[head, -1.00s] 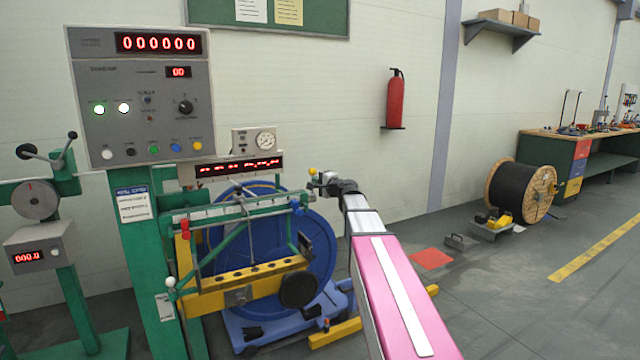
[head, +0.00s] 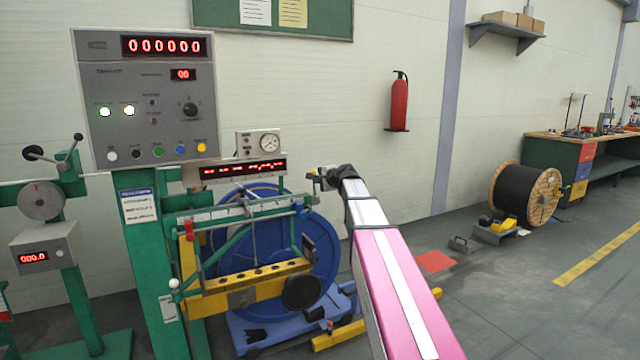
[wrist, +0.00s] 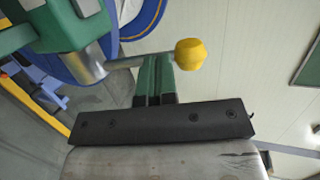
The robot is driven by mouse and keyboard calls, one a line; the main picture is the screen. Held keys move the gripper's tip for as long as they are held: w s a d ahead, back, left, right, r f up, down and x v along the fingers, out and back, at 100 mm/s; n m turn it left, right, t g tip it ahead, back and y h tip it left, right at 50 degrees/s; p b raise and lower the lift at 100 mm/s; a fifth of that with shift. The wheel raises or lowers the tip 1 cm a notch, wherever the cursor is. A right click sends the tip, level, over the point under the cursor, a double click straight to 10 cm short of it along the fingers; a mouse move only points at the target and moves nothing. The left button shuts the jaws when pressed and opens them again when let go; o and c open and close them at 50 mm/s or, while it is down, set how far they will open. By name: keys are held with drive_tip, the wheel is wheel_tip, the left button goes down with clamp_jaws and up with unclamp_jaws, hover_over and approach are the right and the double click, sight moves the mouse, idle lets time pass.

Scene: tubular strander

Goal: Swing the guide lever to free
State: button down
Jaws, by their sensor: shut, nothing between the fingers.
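The guide lever shows in the wrist view as a thin grey rod with a yellow faceted knob (wrist: 189,54) on its end. The rod runs left to a metal collar on a green machine part. My gripper (wrist: 153,66) is shut and empty, its two green fingers side by side. The fingertips are right at the rod, just left of the knob; I cannot tell whether they touch it. In the head view my gripper (head: 318,180) is at the right end of the machine's green guide beam (head: 245,210), and the lever there is too small to make out.
A grey control console (head: 145,95) stands above the machine. A blue reel (head: 325,240) is behind the guide frame. A yellow floor bar (head: 340,335) lies below my arm.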

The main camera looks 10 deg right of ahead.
drive_tip(key=shift+w+a+g+h, duration=0.2)
drive_tip(key=shift+w+g+h, duration=0.05)
drive_tip(key=shift+w+g, duration=0.35)
drive_tip(key=shift+w+a+g+h, duration=0.15)
drive_tip(key=shift+w+g+h, duration=0.1)
drive_tip(key=shift+w+g, duration=0.3)
drive_tip(key=w+f+g+h, duration=0.1)
drive_tip(key=g, duration=0.1)
drive_tip(key=w+a+f+g, duration=0.1)
drive_tip(key=w+g, duration=0.1)
drive_tip(key=shift+w+a+f+m+h, duration=0.1)
drive_tip(key=shift+w+m+h, duration=0.1)
drive_tip(key=shift+m+h, duration=0.2)
drive_tip(key=shift+w, duration=0.1)
drive_tip(key=w+v, duration=0.1)
drive_tip(key=v, duration=1.3)
drive_tip(key=shift+r, duration=0.45)
drive_tip(key=shift+s, duration=0.1)
